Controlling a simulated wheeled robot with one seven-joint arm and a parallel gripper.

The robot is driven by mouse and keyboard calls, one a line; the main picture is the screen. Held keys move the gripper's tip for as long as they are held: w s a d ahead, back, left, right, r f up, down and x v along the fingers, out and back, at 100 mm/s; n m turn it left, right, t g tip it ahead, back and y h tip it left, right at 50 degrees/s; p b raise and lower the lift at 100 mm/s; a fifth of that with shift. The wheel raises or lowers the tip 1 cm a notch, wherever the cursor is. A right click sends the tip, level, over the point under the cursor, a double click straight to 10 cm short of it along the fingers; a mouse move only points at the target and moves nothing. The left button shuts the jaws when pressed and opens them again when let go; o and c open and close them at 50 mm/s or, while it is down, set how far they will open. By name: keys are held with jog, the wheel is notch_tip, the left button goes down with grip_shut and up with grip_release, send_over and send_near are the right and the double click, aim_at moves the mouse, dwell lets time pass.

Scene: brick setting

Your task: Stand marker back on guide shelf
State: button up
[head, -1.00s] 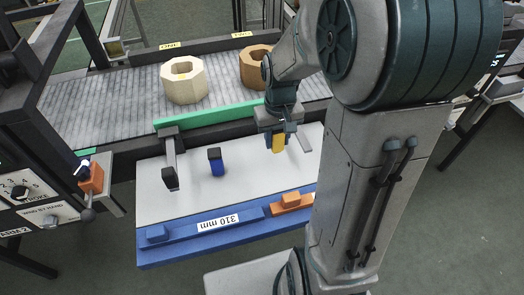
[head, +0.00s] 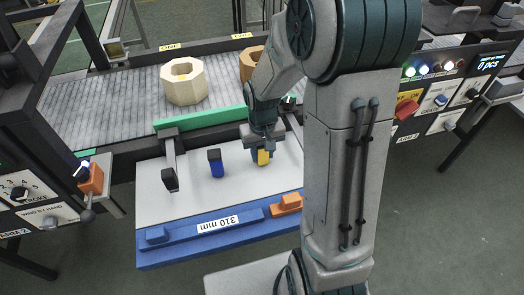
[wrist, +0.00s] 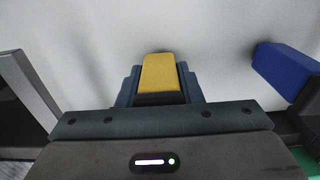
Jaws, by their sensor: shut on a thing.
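A yellow marker (head: 264,157) is held between the fingers of my gripper (head: 262,150), over the white shelf top (head: 235,190). In the wrist view the yellow marker (wrist: 159,73) sits between the two dark fingers of my gripper (wrist: 158,88). Its lower end is close to the white surface; I cannot tell whether it touches. A blue marker with a dark cap (head: 216,164) stands upright on the shelf to the left of my gripper. Its blue body (wrist: 285,70) also shows at the right in the wrist view.
A grey bracket with a black end (head: 170,178) stands at the shelf's left. A green guide bar (head: 195,119) runs behind. A blue ruler strip (head: 180,236) with an orange slider (head: 287,204) lies in front. Two blocks with holes, one cream (head: 184,86), sit on the conveyor.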

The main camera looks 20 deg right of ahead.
jog(key=o, duration=0.8)
notch_tip(320, 180, up, 11)
jog(key=shift+r+p, duration=0.1)
jog(key=shift+p, duration=0.5)
jog(key=shift+s+r, duration=0.15)
jog(key=shift+r, duration=0.45)
jog(key=shift+s+a+r+t, duration=0.1)
jog(key=shift+s+r+t, duration=0.4)
jog(key=shift+s, duration=1.7)
jog(key=shift+s+d+r+t, duration=0.1)
jog(key=shift+s+r+t, duration=0.4)
jog(key=shift+s, duration=1.75)
jog(key=shift+s+a+r+t, duration=0.1)
jog(key=shift+s+r+t, duration=0.4)
jog(key=shift+s, duration=1.7)
